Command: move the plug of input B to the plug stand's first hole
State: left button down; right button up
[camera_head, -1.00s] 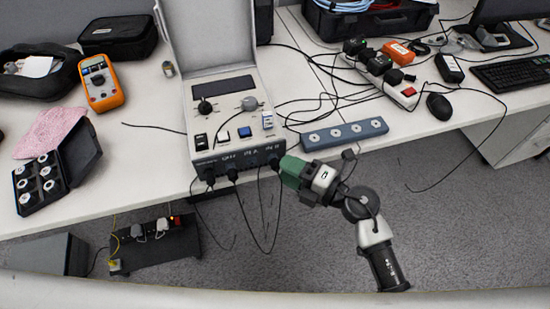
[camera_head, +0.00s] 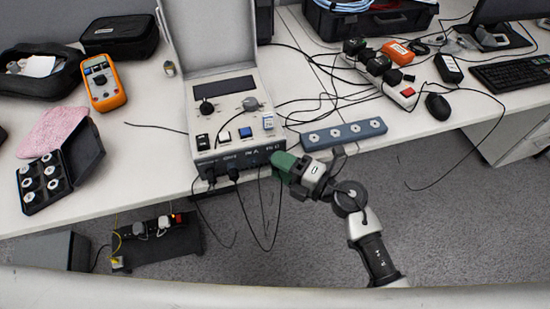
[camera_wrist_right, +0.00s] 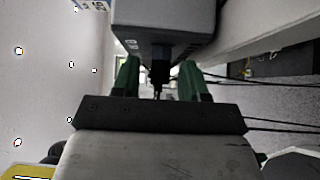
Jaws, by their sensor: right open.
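The grey control box (camera_head: 235,150) stands at the table's front edge with its lid up. Black plugs with hanging cables sit along its lower front, two of them showing clearly to the left of my gripper. My right gripper (camera_head: 277,160), with green fingers, is at the right end of that front, over the last socket, and hides what is there. In the right wrist view my right gripper (camera_wrist_right: 160,72) is open, its fingers either side of a black plug (camera_wrist_right: 158,76) under the box, with gaps showing. The blue-grey plug stand (camera_head: 326,139) lies right of the box, its ringed holes apparently empty.
A power strip (camera_head: 403,97) with adapters, a mouse (camera_head: 438,106) and loose cables lie to the right. An orange multimeter (camera_head: 103,84) and an open black case (camera_head: 84,152) are left. Cables hang below the box's front edge.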

grip_shut()
jog(key=shift+s+d+p, duration=0.25)
jog(key=shift+s+p, duration=0.45)
jog(key=shift+p, duration=0.15)
dwell(0.8)
jog(key=shift+s, duration=0.15)
dwell(0.3)
jog(key=s, duration=0.1)
jog(key=s+d+p, duration=0.1)
jog(key=s, duration=0.1)
dwell(0.5)
